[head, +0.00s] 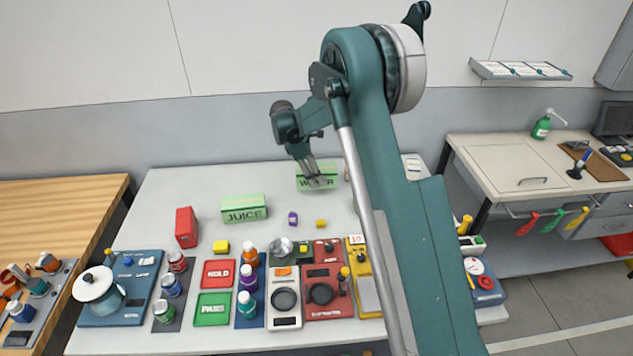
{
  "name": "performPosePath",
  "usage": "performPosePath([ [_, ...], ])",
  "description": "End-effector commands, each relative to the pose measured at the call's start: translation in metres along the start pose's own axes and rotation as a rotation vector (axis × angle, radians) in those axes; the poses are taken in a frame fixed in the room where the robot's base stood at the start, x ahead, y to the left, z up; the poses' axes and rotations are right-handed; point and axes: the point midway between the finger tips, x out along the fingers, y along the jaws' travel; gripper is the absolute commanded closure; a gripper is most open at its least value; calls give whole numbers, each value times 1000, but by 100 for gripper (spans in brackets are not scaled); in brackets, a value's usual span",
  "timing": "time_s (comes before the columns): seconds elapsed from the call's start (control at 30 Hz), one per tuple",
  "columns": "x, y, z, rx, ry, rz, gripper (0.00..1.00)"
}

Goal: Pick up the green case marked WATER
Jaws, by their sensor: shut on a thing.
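The green case marked WATER (303,184) is at the back of the white table, right of centre in the head view. My gripper (315,182) is over it from above, with its fingers shut on the case and covering part of the lettering. I cannot tell whether the case rests on the table or is slightly raised. A similar green case marked JUICE (244,208) stands to its left, apart from my gripper.
A red case (186,228) stands left of the JUICE case. Trays, bottles and cans crowd the table's front. My arm hides part of the table's right side.

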Motion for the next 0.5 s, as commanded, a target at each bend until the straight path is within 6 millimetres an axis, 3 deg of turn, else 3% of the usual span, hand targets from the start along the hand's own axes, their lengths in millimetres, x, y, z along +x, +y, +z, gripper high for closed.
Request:
performPosePath([
  [0.2,-27,0,11,0,0,0,87],
  [0.5,-43,0,18,0,0,0,87],
])
